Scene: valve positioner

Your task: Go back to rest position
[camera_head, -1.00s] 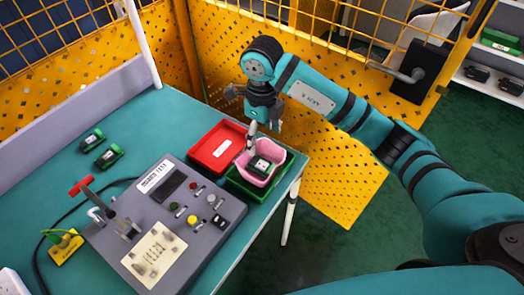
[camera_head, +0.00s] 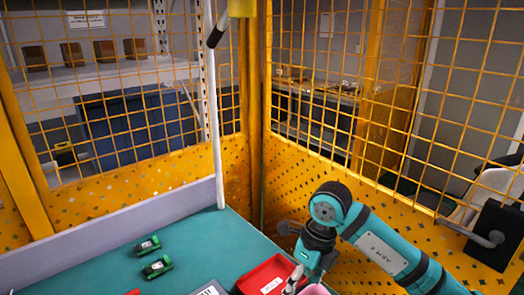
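My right arm comes in from the right, and its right gripper (camera_head: 295,280) hangs low at the bottom of the view, beside the red tray (camera_head: 262,275). Its fingers are small and partly cut off by the frame, so I cannot tell whether they are open or shut. A sliver of the pink container (camera_head: 316,290) shows below the gripper at the bottom edge. My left gripper is not in view.
Two green valve parts (camera_head: 148,245) (camera_head: 157,267) lie on the teal table (camera_head: 212,245). The grey test box (camera_head: 208,288) barely shows at the bottom. A white post (camera_head: 213,130) stands at the table's back corner. Yellow mesh fencing (camera_head: 340,110) encloses the table's back and right.

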